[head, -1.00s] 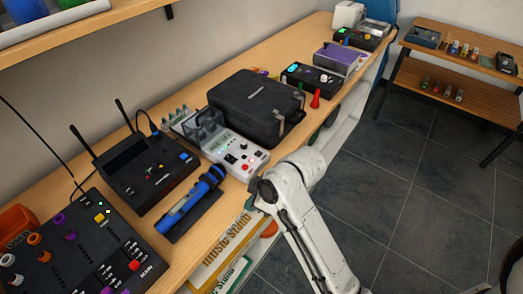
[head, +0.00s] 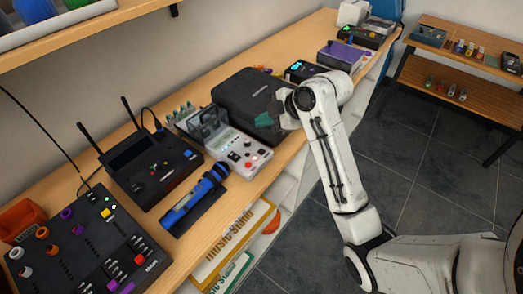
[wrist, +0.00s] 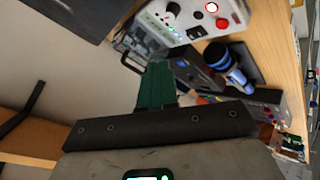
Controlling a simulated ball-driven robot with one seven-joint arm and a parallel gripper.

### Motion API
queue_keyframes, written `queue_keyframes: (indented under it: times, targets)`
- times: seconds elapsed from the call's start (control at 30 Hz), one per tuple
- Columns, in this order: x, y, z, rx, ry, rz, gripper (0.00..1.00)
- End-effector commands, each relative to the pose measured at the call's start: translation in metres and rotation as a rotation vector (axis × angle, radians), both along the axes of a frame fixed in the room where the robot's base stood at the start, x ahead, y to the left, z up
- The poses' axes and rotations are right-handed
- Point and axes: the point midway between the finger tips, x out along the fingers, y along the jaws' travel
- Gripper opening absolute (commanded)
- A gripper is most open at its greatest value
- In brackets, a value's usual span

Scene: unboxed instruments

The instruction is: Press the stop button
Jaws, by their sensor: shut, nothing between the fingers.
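My gripper (head: 268,121) has teal fingers. They are shut and empty, in the air in front of the black case and to the right of a white instrument (head: 250,152). This instrument has a clear raised cover at its back and a small red button (head: 248,166) near its front. In the wrist view the closed fingers (wrist: 156,88) point toward the white instrument (wrist: 190,22), where a red round button (wrist: 221,23) shows, apart from the fingers. The button's label is too small to read, so I cannot tell if it says stop.
A black case (head: 245,97) stands right behind the fingers. A black console with antennas (head: 150,170), a blue microphone (head: 190,205) and a black mixer (head: 80,250) lie to the left. Further devices stand at the far end. A side table (head: 470,50) stands at right.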

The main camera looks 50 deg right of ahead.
Motion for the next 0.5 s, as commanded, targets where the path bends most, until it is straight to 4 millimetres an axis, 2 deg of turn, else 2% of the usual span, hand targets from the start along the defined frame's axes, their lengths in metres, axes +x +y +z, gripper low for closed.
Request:
queue_keyframes:
  times: [0.27,0.5]
  targets:
    - [0.0,0.0,-0.007,0.001,0.0,-0.001,0.0]
    - [-0.001,0.0,-0.031,0.001,0.001,-0.003,0.0]
